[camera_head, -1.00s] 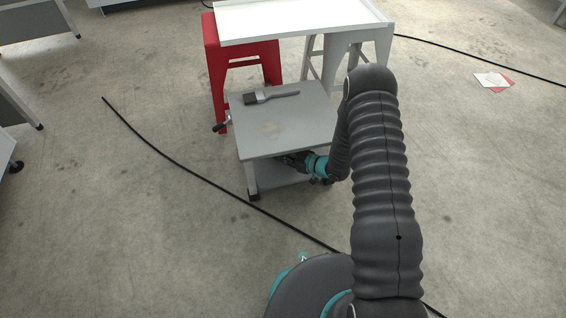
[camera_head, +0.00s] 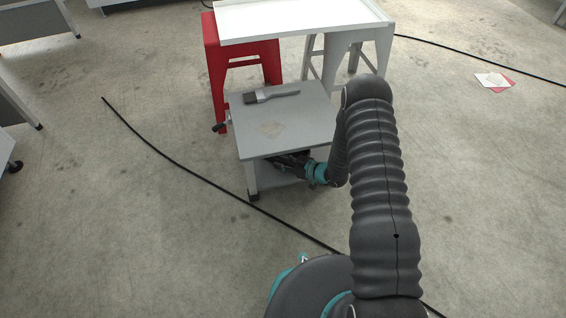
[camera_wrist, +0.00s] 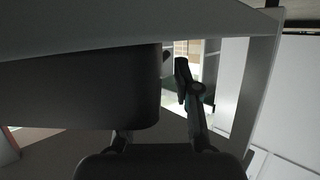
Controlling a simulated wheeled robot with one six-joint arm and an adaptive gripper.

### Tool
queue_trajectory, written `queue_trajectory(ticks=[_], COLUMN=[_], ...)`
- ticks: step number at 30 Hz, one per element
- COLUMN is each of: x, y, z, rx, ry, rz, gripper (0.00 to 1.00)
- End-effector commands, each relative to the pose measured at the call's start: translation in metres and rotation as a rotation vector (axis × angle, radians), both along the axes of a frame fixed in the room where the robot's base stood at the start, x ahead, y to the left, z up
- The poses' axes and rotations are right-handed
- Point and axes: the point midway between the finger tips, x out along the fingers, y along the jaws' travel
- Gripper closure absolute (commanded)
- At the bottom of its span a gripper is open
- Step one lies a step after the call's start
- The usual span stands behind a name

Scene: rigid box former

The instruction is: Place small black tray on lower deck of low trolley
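The low trolley is grey, with a top deck (camera_head: 290,118) and a lower deck (camera_head: 268,180) beneath it. My gripper (camera_head: 282,162) reaches in from the right between the decks. In the wrist view a large dark, round-cornered body, which looks like the small black tray (camera_wrist: 85,90), fills the left side under the deck. It covers most of my gripper's left finger. The right finger stands apart from it, with a light gap between. The tray cannot be made out clearly in the head view, and its contact with the lower deck is hidden.
A red stool (camera_head: 212,70) and a white table (camera_head: 300,15) stand behind. A black cable (camera_head: 170,158) crosses the floor in front.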

Motion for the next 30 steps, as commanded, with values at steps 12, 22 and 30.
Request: queue_trajectory(ticks=[12, 22, 30], x=[-0.016, -0.045, -0.056], y=[-0.030, -0.081, -0.097], z=[0.015, 0.037, 0.043], rx=[-0.001, 0.000, 0.000], ry=[0.001, -0.001, 0.000], rz=[-0.004, -0.003, 0.000], gripper=[0.69, 0.69, 0.69])
